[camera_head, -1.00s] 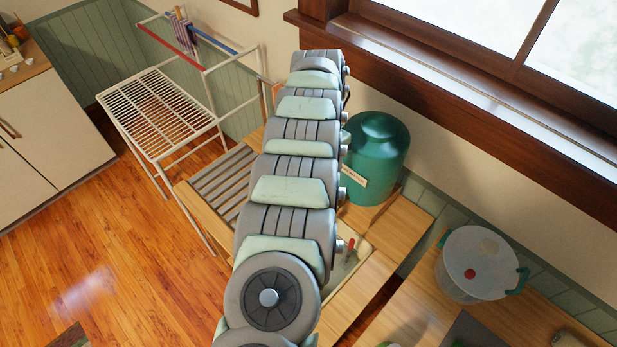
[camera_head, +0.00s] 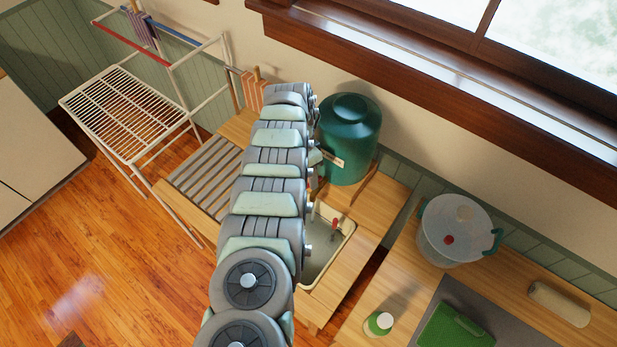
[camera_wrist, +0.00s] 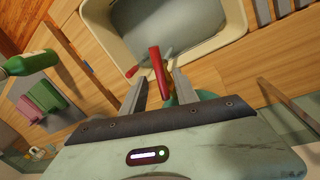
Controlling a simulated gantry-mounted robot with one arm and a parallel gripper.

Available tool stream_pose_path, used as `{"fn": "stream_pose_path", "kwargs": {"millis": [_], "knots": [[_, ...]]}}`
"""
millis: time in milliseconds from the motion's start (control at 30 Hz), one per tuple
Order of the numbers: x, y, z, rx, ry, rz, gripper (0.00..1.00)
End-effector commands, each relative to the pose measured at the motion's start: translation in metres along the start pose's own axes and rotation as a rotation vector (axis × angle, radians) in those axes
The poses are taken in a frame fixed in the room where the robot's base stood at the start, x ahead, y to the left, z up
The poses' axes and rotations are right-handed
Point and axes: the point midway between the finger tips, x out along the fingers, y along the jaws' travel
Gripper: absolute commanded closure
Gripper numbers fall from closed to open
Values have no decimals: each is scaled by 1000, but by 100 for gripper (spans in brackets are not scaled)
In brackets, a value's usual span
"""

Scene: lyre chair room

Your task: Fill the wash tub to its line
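The wash tub (camera_head: 345,240) is a cream basin set into the wooden counter, partly hidden by my arm in the head view. In the wrist view the tub (camera_wrist: 100,30) shows its rim and a grey inside; I cannot make out a fill line or tell the water level. A green tank (camera_head: 350,125) with a pale label stands behind the tub. In the wrist view a red lever (camera_wrist: 158,68) shows between the spread fingers of my gripper (camera_wrist: 162,80); whether they touch it is unclear. My gripper is hidden behind the arm in the head view.
A clear lidded bucket (camera_head: 440,235), a white-green bottle (camera_head: 379,323), a green item (camera_head: 455,327) and a paper roll (camera_head: 560,304) are on the right counter. A slatted rack (camera_head: 205,175) lies left of the tub. A drying rack (camera_head: 130,115) stands left on open floor.

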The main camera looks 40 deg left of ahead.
Motion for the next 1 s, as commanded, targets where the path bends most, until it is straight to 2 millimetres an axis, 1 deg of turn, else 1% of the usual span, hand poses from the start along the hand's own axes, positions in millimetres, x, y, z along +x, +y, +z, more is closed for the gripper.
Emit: {"fn": "stream_pose_path", "kwargs": {"millis": [33,167,467,567,900,933,1000], "knots": [[4,-1,0,0,1,-2,64],[9,-1,-1,0,3,-3,64],[10,0,0,-1,2,-2,64],[10,0,0,-1,2,-2,71],[10,0,0,-1,1,-1,98],[10,0,0,-1,1,-1,100],[10,0,0,-1,1,-1,100]]}}
